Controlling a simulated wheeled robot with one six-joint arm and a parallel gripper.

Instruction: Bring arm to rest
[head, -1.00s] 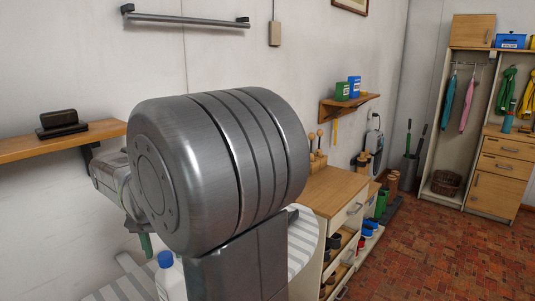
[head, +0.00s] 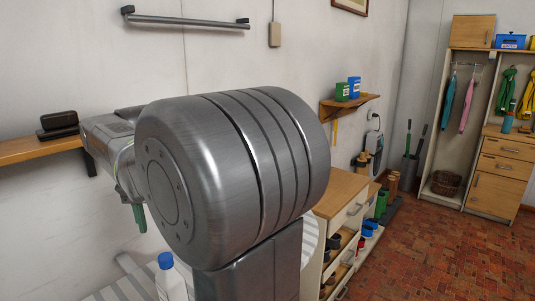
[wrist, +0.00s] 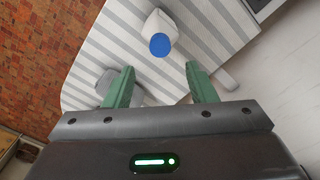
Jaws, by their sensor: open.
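My arm fills the middle of the head view, its large grey joint hiding much of what stands behind it. My gripper (wrist: 161,88) shows in the wrist view with its two green fingers apart and nothing between them. One green fingertip also shows in the head view (head: 139,217), left of the joint. A white bottle with a blue cap (head: 170,278) stands below the gripper on a grey-and-white striped surface (head: 312,232). In the wrist view the bottle (wrist: 153,24) lies beyond the fingertips, apart from them.
A wall shelf (head: 40,148) with a dark brown object (head: 58,124) is close to the arm's left side. A wooden cabinet (head: 340,190) with shoes stands to the right. A towel rail (head: 190,20) is on the wall above. The red tiled floor (head: 440,250) at right is clear.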

